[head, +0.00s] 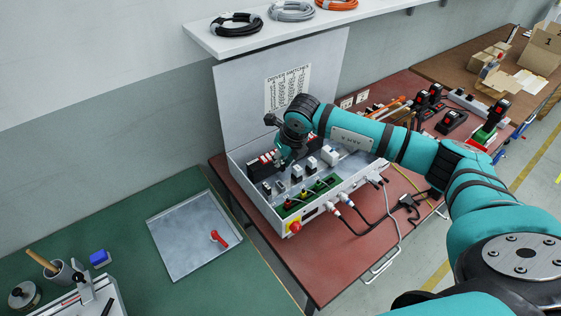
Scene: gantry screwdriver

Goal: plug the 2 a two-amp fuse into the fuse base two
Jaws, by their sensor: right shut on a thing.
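An open light-grey control box (236,172) stands on a red-brown bench, its lid upright behind it. My right gripper (284,163) points down into the box, over the rear rows of parts. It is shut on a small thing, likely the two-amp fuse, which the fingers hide. A row of red, white and black modules (256,166) is beside the gripper at the left rear. Several small white and dark bases (297,174) sit in front of it. I cannot tell which is fuse base two, or whether the held thing touches one. My left gripper is out of view.
Green and yellow-lit terminals (308,196) and a red emergency knob (295,227) are at the box's front. Plugged cables (350,215) hang from its front side. A grey metal plate (190,240) with a red-handled tool lies on the green table. Tools crowd the right bench.

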